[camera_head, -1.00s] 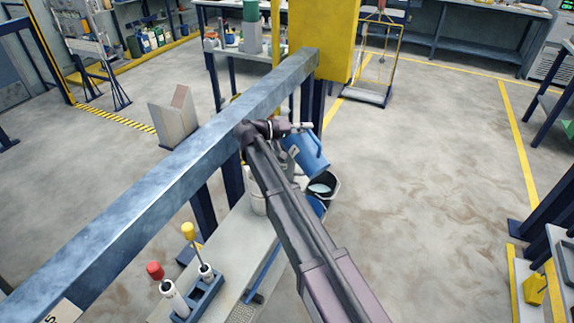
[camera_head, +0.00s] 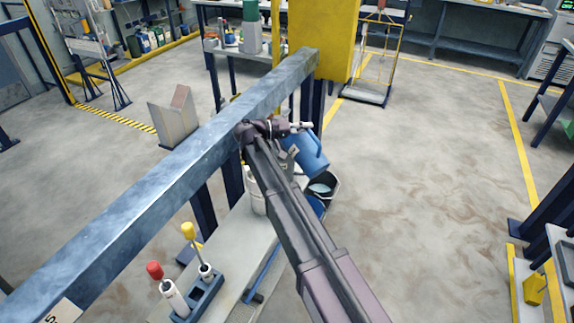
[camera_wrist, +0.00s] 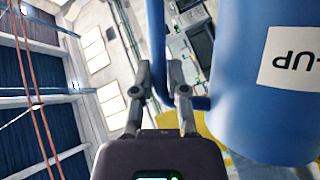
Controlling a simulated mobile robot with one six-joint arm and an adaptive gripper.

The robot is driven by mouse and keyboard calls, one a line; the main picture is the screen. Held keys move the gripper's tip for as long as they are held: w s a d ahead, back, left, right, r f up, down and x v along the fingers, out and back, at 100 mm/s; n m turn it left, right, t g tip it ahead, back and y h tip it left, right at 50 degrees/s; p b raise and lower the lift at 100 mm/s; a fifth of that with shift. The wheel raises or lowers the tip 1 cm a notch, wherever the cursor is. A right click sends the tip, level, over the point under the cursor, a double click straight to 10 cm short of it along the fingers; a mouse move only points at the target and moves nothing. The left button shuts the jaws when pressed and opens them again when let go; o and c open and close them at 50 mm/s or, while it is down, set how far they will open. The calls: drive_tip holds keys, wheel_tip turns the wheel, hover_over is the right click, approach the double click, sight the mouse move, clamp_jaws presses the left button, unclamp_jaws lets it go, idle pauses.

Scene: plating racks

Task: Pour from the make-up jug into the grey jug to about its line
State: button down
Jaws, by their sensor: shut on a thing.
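The make-up jug is blue with a white label; it hangs tilted in the head view (camera_head: 310,155) and fills the right of the wrist view (camera_wrist: 265,120), its "-UP" lettering upside down. My gripper (camera_wrist: 159,75) is shut on the jug's blue handle; it also shows in the head view (camera_head: 290,128), beyond the blue-grey beam's near edge. A dark-rimmed vessel with a pale inside (camera_head: 322,188) is below the jug. I cannot tell whether it is the grey jug. My arm hides part of the area below the jug, and no pour stream or fill line can be made out.
A long blue-grey beam (camera_head: 150,202) runs diagonally beside my arm. A pale bench (camera_head: 235,250) below holds a white bottle (camera_head: 256,192) and a blue rack (camera_head: 200,295) with red- and yellow-topped items. The floor to the right is open.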

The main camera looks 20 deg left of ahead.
drive_tip(key=shift+w+a+r, duration=0.1)
idle(0.3)
drive_tip(key=shift+w+a+r+n, duration=0.15)
drive_tip(key=shift+a+r+n, duration=0.1)
drive_tip(key=shift+n, duration=0.05)
drive_tip(key=shift+d+f, duration=0.1)
drive_tip(key=shift+f, duration=0.05)
idle(1.3)
drive_tip(key=shift+s+d+f+m+y, duration=0.25)
drive_tip(key=shift+s+d+f+m, duration=0.15)
drive_tip(key=shift+d+f+m, duration=0.25)
drive_tip(key=shift+s+d+f+m+y, duration=0.25)
drive_tip(key=shift+s+d+f+m, duration=0.15)
drive_tip(key=shift+d+f+m, duration=0.3)
drive_tip(key=shift+r, duration=0.1)
